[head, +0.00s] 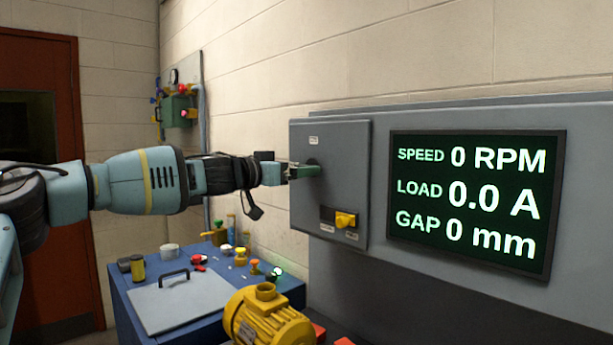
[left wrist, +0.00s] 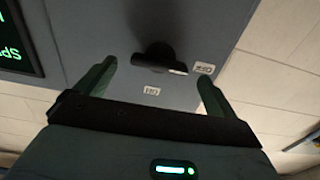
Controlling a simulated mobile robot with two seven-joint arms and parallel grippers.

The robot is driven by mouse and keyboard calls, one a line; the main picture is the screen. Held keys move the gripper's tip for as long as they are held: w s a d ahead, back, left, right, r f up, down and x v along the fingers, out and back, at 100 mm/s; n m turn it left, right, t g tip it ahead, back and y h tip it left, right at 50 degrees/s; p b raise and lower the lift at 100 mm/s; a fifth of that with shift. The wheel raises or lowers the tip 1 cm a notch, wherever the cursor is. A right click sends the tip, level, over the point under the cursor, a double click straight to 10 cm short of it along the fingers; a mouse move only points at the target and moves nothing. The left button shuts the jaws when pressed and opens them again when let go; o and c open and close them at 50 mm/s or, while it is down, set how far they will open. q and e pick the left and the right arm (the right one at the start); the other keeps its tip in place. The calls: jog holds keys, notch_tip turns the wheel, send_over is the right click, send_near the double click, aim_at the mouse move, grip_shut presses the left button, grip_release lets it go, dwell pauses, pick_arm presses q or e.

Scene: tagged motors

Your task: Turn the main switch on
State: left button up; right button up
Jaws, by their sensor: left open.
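The main switch (left wrist: 160,58) is a black rotary knob with a bar handle on a grey panel box (head: 300,215). In the left wrist view its handle points right, toward a small white label (left wrist: 203,68); a second label (left wrist: 152,90) is below it. I cannot read either label surely. My left gripper (head: 304,171), with green fingers, is open at the upper part of the box. In the left wrist view the gripper (left wrist: 156,72) has one finger on each side of the knob, apart from it. In the head view the fingers mostly hide the knob. My right gripper is not in view.
A yellow switch (head: 345,220) sits lower on the box. A display (head: 475,200) reads 0 RPM, 0.0 A and 0 mm. A blue bench (head: 125,300) below holds a yellow motor (head: 268,318), a grey plate (head: 180,302) and several small parts.

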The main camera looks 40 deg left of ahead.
pick_arm(q)
jog(key=shift+w+r+b, duration=0.1)
jog(key=shift+w+b, duration=0.2)
jog(key=shift+w, duration=0.75)
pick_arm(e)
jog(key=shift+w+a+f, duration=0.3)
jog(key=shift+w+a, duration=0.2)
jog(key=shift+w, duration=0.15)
pick_arm(q)
jog(key=shift+s+d, duration=0.1)
jog(key=shift+c, duration=0.4)
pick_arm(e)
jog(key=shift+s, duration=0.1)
pick_arm(q)
jog(key=c, duration=0.9)
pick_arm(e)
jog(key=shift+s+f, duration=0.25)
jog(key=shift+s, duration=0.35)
